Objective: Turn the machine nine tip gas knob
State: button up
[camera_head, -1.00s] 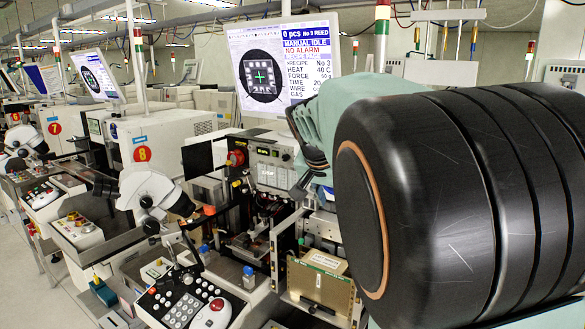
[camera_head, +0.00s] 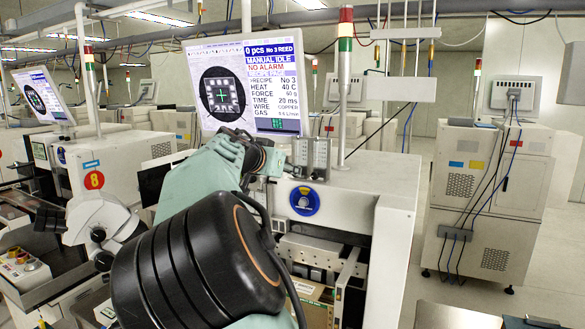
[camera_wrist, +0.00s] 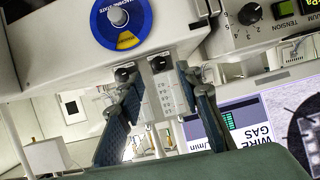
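The machine in front of me (camera_head: 385,180) carries a small grey gas panel (camera_head: 312,153) on its top edge, right of its monitor. In the wrist view this panel (camera_wrist: 168,95) shows two small black knobs, a left one (camera_wrist: 125,72) and a right one (camera_wrist: 160,63), with scales beside them. Their labels are too small to read, so I cannot tell which is the tip gas knob. My gripper (camera_wrist: 160,82) is open and empty, its fingers framing the panel. In the head view my gripper (camera_head: 268,160) is just left of the panel; my arm hides part of the machine.
A blue-ringed dial (camera_head: 305,201) is on the machine's face below the panel. The monitor (camera_head: 247,88) stands close behind my gripper, and a signal tower (camera_head: 345,70) rises right of it. Machine 8 (camera_head: 125,165) is at left. Open floor lies at right.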

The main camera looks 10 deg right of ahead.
jog(key=shift+p+x, duration=0.55)
jog(key=shift+x, duration=1.65)
grip_shut()
